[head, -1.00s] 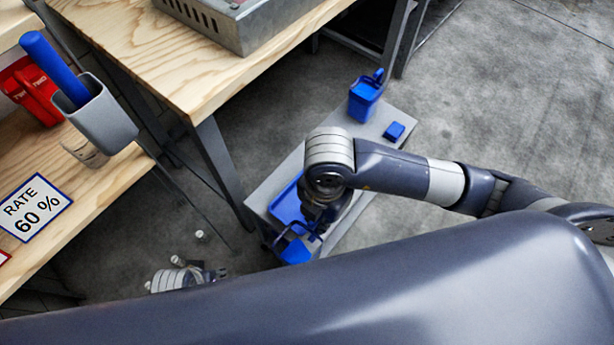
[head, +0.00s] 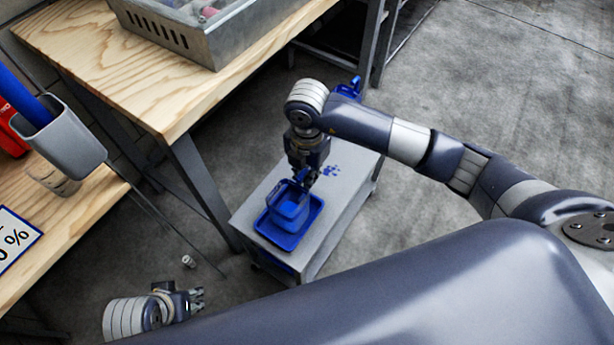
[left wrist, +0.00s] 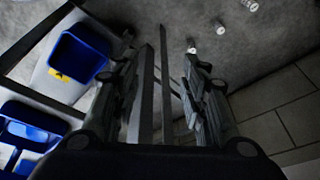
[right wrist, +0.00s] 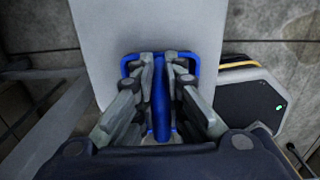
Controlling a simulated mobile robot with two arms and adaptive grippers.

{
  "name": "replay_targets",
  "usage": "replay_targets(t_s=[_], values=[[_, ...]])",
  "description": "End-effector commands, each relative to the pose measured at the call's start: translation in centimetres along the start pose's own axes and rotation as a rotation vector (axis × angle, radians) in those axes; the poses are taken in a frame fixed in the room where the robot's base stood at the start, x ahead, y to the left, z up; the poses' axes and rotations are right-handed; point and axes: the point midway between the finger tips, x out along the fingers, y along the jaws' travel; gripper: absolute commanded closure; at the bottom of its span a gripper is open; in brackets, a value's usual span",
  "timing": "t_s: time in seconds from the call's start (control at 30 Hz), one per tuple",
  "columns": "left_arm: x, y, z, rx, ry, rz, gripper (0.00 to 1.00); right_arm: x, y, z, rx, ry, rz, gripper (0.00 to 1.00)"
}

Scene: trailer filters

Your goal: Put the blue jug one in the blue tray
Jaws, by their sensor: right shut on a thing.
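The blue tray (head: 264,229) lies on the near end of a low grey bench. My right gripper (head: 304,180) is shut on the handle of a blue jug (head: 290,208), which is upright over the tray's area. I cannot tell whether its base touches the tray floor. In the right wrist view my right gripper (right wrist: 162,62) has its fingers around the blue handle (right wrist: 161,98), with a blue rim around it. A second blue container (head: 349,90) is mostly hidden behind my right arm. My left gripper (head: 198,299) is open and empty, low at the left.
The grey bench (head: 345,195) has free room beyond the tray. A wooden table (head: 150,85) with a metal box (head: 190,35) stands at the left. A small white item (head: 188,261) lies on the floor. The left wrist view shows a blue container with a yellow label (left wrist: 62,76).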

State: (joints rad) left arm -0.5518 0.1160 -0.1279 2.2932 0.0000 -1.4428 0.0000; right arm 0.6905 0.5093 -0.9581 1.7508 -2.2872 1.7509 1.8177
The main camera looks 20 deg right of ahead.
Motion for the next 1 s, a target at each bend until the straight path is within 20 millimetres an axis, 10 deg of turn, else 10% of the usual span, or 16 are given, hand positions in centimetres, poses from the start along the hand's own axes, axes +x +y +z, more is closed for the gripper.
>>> replay_targets(t_s=[0.47, 0.6, 1.0], values=[[-0.82, -0.04, -0.08, -0.001, 0.004, -0.001, 0.6, 0.83, -0.01, -0.02, 0.0, -0.001, 0.0, 1.0], [-0.93, -0.05, -0.06, -0.001, 0.003, -0.001, 0.6, 0.8, -0.02, -0.02, 0.0, -0.001, 0.0, 0.7], [-0.91, -0.07, -0.09, -0.001, 0.004, -0.001, 0.6, 0.76, -0.02, -0.02, 0.0, -0.001, 0.0, 0.7]])
